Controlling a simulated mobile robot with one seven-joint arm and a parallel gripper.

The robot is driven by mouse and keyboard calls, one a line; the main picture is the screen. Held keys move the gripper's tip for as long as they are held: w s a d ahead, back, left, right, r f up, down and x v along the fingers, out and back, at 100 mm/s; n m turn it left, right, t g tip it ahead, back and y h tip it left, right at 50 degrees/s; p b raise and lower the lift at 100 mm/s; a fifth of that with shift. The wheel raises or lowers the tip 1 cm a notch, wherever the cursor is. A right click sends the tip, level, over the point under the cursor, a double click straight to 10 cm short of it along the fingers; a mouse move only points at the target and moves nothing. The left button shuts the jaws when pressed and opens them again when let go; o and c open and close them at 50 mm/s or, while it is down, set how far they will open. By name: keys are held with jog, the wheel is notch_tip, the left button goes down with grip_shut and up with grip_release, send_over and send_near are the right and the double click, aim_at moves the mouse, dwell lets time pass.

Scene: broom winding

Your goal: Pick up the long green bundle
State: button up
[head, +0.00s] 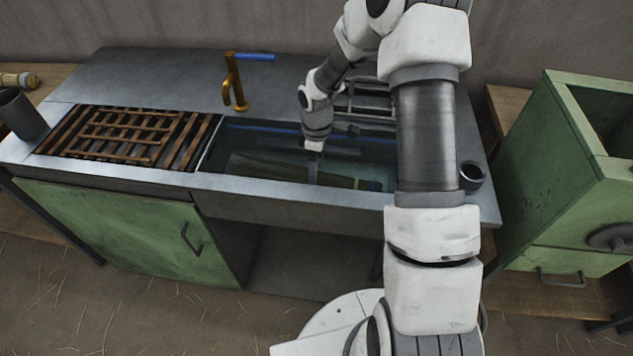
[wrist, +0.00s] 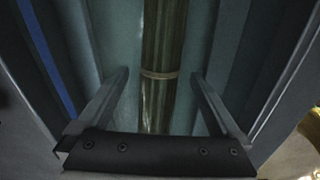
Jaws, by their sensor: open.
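The long green bundle (head: 268,167) lies in the water of the sink, stretched left to right near its front side. In the wrist view the bundle (wrist: 163,40) runs upright through the middle, with a pale band tied around it. My gripper (head: 312,178) reaches down into the sink over the bundle. In the wrist view my gripper (wrist: 159,77) is open, with one finger on each side of the bundle and a gap on both sides. I cannot tell how deep the fingertips sit beside it.
A blue rod (head: 262,128) lies along the sink's back side, and shows in the wrist view (wrist: 46,55). A brown wooden rack (head: 128,136) covers the counter left of the sink. A brass tap (head: 235,85) stands behind. A dark cup (head: 472,175) is at the right.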

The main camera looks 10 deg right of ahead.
notch_tip(320, 180, down, 5)
jog(key=shift+f+b, duration=0.15)
jog(key=shift+b, duration=0.4)
jog(key=shift+a, duration=0.1)
jog(key=c, duration=1.5)
